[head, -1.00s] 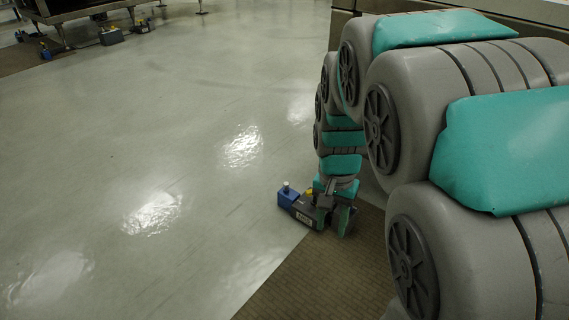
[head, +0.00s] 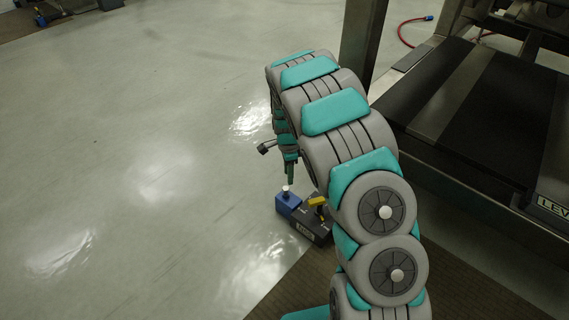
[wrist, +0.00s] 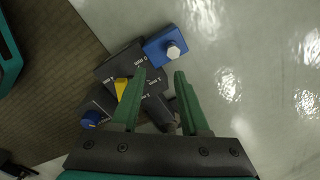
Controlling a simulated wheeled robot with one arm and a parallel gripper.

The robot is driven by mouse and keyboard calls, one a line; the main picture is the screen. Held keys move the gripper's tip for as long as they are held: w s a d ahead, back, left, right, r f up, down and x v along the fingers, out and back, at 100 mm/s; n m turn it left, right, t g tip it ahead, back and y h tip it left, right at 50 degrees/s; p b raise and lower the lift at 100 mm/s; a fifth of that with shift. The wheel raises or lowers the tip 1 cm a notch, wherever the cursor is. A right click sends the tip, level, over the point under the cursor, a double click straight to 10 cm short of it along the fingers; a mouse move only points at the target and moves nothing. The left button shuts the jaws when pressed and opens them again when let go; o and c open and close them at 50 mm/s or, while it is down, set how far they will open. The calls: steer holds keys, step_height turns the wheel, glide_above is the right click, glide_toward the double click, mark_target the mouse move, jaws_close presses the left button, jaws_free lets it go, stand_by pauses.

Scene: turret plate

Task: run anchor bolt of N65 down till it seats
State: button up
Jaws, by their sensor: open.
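A dark box (head: 314,228) sits low on the floor at the mat's edge, with a pale label plate too small to read for sure. A blue block (head: 288,203) joins its left end and carries a pale bolt head (head: 286,188). In the wrist view the bolt head (wrist: 173,51) is a hexagon standing on the blue block (wrist: 155,48). A yellow lever (wrist: 121,88) and a blue knob (wrist: 90,119) sit on the dark box. My gripper (wrist: 160,74) is open and empty, its tips apart from the bolt, which lies beyond them in the picture.
A brown ribbed mat (head: 290,285) lies under the box's near side. A dark metal frame with a platform (head: 455,110) stands at the right, with a red hose (head: 404,30) behind. Pale shiny floor (head: 130,170) is open on the left.

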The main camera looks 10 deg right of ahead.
mark_target(286, 188)
steer(key=w+f, duration=0.2)
steer(key=f, duration=0.1)
steer(key=shift+w+a+m, duration=0.2)
steer(key=shift+m, duration=0.1)
step_height(286, 188, down, 6)
steer(key=shift+f+b, duration=0.15)
steer(key=shift+b, duration=0.75)
steer(key=n+p, duration=0.1)
steer(key=n, duration=0.2)
steer(key=shift+a+p, duration=0.1)
steer(key=shift+p, duration=0.25)
steer(key=n+p, duration=0.2)
steer(key=n, duration=0.3)
steer(key=shift+n, duration=0.3)
steer(key=n+p, duration=0.2)
steer(key=n, duration=0.3)
steer(key=n+p, duration=0.1)
steer(key=n, duration=0.8)
steer(key=shift+f, duration=0.1)
steer(key=n, duration=0.4)
steer(key=shift+b, duration=0.3)
steer(key=n+b, duration=0.2)
steer(key=n, duration=0.3)
steer(key=shift+f, duration=0.1)
steer(key=n+b, duration=0.1)
steer(key=n, duration=0.3)
steer(key=shift+b, duration=0.3)
steer(key=shift+c, duration=0.2)
